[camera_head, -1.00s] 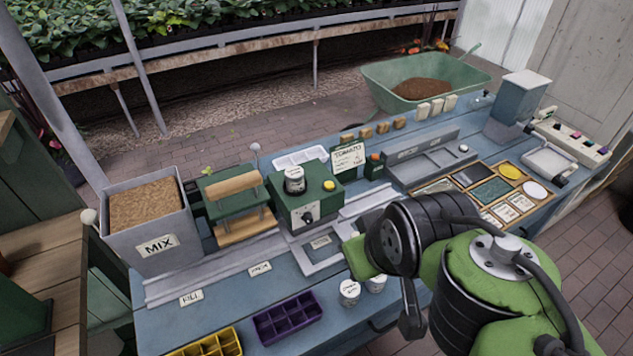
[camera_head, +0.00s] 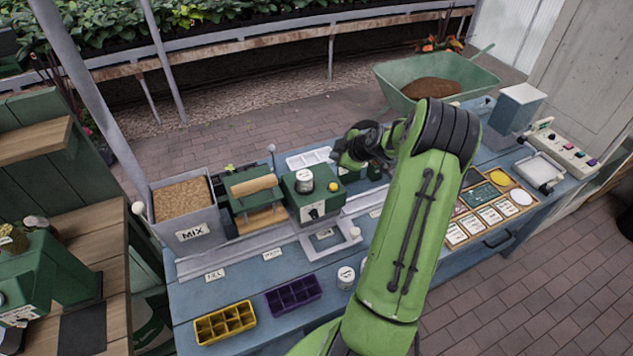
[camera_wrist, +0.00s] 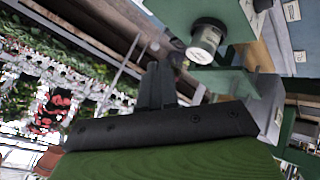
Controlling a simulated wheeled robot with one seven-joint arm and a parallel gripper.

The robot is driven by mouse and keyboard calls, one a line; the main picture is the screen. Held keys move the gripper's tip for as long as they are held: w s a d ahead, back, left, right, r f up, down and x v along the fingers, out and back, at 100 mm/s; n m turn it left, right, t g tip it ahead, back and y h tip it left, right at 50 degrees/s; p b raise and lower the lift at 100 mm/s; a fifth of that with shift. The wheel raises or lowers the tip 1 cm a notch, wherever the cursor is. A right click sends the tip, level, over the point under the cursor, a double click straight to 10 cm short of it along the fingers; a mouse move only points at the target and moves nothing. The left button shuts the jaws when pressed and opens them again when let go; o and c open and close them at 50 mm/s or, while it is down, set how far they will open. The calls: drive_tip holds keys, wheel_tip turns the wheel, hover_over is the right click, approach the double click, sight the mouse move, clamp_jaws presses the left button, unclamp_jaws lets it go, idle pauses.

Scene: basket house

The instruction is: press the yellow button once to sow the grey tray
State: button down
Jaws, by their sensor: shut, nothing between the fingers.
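The yellow button (camera_head: 333,187) sits on top of the green seeding machine (camera_head: 318,203), right of a labelled jar (camera_head: 304,180). The jar also shows in the wrist view (camera_wrist: 208,38), but the button does not. A pale grey celled tray (camera_head: 308,159) lies behind the machine. My gripper (camera_head: 338,154) is above and behind the button's side of the machine, apart from the button. Its dark fingers are together and empty in the wrist view (camera_wrist: 156,85). My arm hides part of the bench right of the machine.
A yellow tray (camera_head: 226,324) and a purple tray (camera_head: 293,296) lie at the bench front. A wheelbarrow (camera_head: 438,75) stands behind.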

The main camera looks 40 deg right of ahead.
drive_tip(key=shift+f, duration=0.15)
drive_tip(key=b, duration=0.3)
hover_over(335, 188)
wheel_tip(335, 188, down, 8)
drive_tip(key=shift+r, duration=0.1)
drive_tip(key=shift+f+b, duration=0.55)
drive_tip(key=shift+b, duration=0.3)
drive_tip(key=shift+f, duration=0.1)
idle(1.2)
drive_tip(key=shift+f+b, duration=0.3)
drive_tip(key=shift+b, duration=0.55)
drive_tip(key=shift+f+b, duration=0.55)
drive_tip(key=shift+b, duration=0.2)
idle(0.4)
drive_tip(key=shift+r, duration=1.05)
drive_tip(key=shift+p, duration=0.3)
